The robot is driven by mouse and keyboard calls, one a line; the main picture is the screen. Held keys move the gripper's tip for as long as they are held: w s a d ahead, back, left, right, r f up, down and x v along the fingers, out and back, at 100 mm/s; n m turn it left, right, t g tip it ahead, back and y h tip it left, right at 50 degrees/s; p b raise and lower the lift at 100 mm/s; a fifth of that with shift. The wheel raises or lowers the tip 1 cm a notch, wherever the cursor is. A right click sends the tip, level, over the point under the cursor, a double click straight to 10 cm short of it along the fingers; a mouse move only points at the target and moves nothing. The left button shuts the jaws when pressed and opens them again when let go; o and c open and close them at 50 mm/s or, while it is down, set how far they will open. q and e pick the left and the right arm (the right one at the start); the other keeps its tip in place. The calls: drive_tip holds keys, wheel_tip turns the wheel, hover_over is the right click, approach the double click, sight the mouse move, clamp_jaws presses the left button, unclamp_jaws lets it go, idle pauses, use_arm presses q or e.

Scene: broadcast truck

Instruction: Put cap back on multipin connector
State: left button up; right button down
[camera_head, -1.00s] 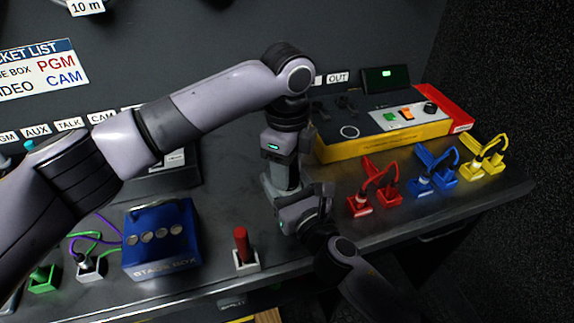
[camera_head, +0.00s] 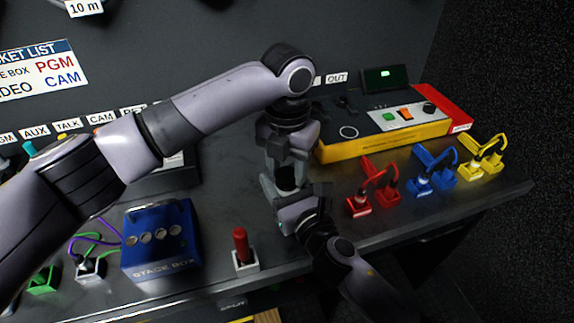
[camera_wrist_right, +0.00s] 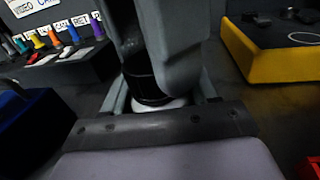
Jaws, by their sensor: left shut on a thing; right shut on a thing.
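The multipin connector (camera_head: 287,182) is a dark upright cylinder at the middle of the bench. In the right wrist view, the black cylinder (camera_wrist_right: 147,88) with a pale ring at its foot stands between my right fingers. My right gripper (camera_head: 285,192) is shut on the connector from the front. My left gripper (camera_head: 286,158) points straight down from above and is shut on the cap at the connector's top. The left fingers hide the cap, so I cannot tell whether it is seated.
A blue stage box (camera_head: 160,245) and a red-handled plug (camera_head: 241,248) are at front left. A yellow-sided panel (camera_head: 385,139) stands behind right. Red (camera_head: 375,187), blue (camera_head: 434,172) and yellow (camera_head: 482,160) connectors line the right.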

use_arm(q)
drive_tip(key=m, duration=0.5)
drive_tip(key=o, duration=1)
drive_tip(key=shift+s+d, duration=0.1)
drive_tip(key=shift+d, duration=0.05)
drive_tip(key=shift+s, duration=0.1)
drive_tip(key=shift+r, duration=0.1)
drive_tip(key=shift+r, duration=2.2)
